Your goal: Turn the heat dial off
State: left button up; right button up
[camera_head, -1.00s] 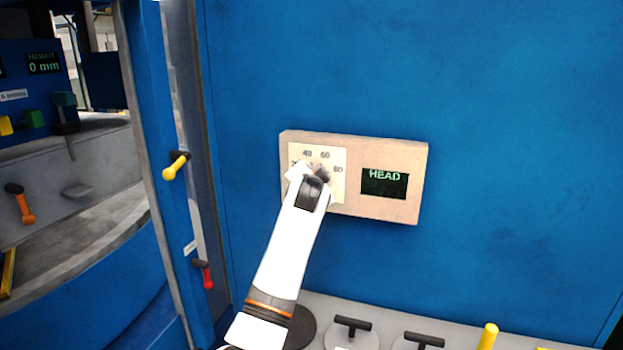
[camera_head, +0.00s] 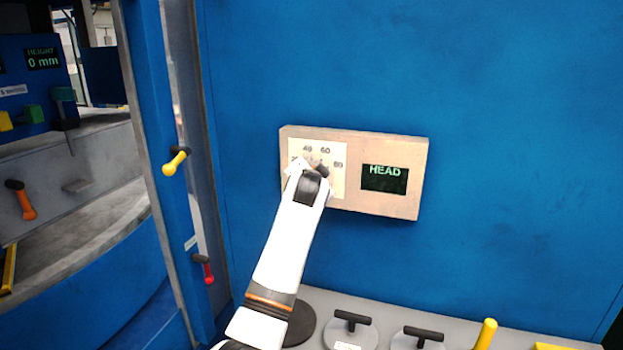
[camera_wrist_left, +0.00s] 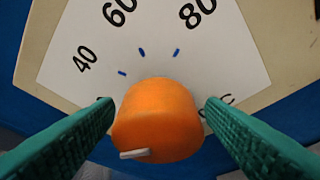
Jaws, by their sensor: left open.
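The heat dial is an orange round knob (camera_wrist_left: 158,125) on a white scale plate (camera_wrist_left: 150,62) marked 40, 60 and 80, with blue ticks. A small pale mark sits at the knob's lower left edge in the wrist view. My left gripper (camera_wrist_left: 158,106) is open, with one green-padded finger on each side of the knob; I cannot tell whether they touch it. In the head view my left gripper (camera_head: 310,168) is at the scale plate (camera_head: 332,180) and hides the knob. My right gripper is not in view.
Below is a grey ledge with black-handled round lids (camera_head: 351,330) and a yellow peg (camera_head: 486,334). Yellow (camera_head: 174,163) and red (camera_head: 207,272) levers are at the left.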

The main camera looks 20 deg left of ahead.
pick_arm(q)
jog(key=shift+s+d+r, duration=0.1)
jog(key=shift+s, duration=0.35)
jog(key=b+v, duration=0.4)
jog(key=v, duration=0.7)
